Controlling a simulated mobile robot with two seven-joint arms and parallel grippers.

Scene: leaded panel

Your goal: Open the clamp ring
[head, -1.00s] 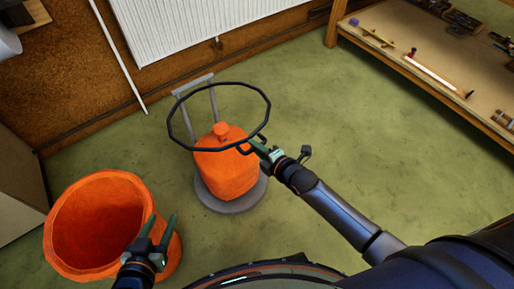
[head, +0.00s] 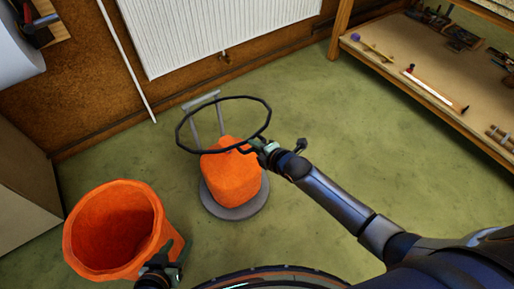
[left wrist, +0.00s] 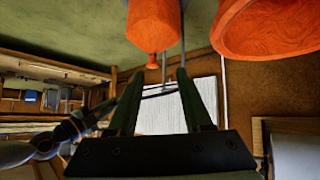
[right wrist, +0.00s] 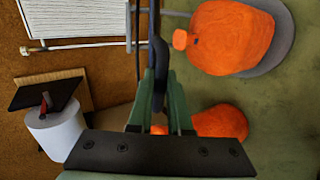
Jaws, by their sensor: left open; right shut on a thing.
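The clamp ring is a thin black many-sided hoop (head: 222,98). It hangs in the air, roughly level, over or in front of the orange container (head: 232,178), and it looks like one unbroken loop. My right gripper (head: 258,147) is shut on the ring's near right side. In the right wrist view the dark ring (right wrist: 160,65) runs between the fingers, seen edge-on. My left gripper (head: 174,249) is open and empty by the right side of the orange bin (head: 150,205). Whether the ring has a latch or a gap cannot be made out.
The orange container stands on a round grey base (head: 233,210) with an upright grey handle (head: 201,99). A white radiator (head: 230,30) is on the back wall. A wooden shelf with tools (head: 430,75) stands at right. Green floor is clear between.

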